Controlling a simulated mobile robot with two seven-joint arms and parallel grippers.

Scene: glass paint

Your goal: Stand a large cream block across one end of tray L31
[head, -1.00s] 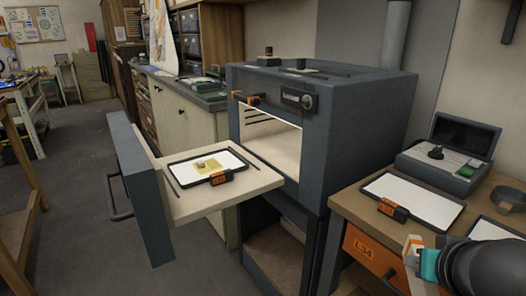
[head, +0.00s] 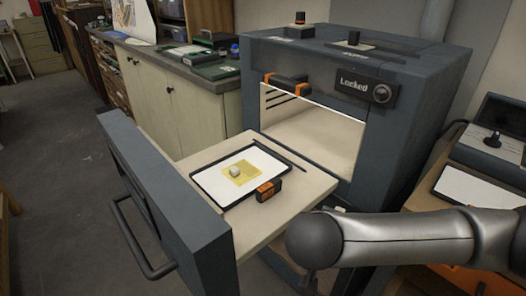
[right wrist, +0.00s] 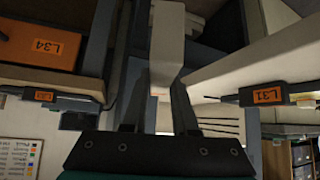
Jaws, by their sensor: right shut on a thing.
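Tray L31 (head: 214,180) lies on the pulled-out cream shelf of the kiln, a white sheet in a black rim with an orange label on its near right edge. A yellow square with a small pale lump (head: 235,172) on it sits mid-tray. In the right wrist view, my right gripper (right wrist: 157,102) is shut on a long cream block (right wrist: 167,48), which sticks out past the fingers. The L31 label (right wrist: 267,95) shows to the right there. In the head view my right arm reaches in from the right, and its gripper and the block are hidden. My left gripper is not in view.
The dark drawer front (head: 165,195) with its handle stands at the shelf's outer end. The kiln (head: 390,110) opens behind the shelf. Orange drawer L34 (right wrist: 42,42) shows in the right wrist view. A side bench with a white sheet (head: 470,185) stands at right.

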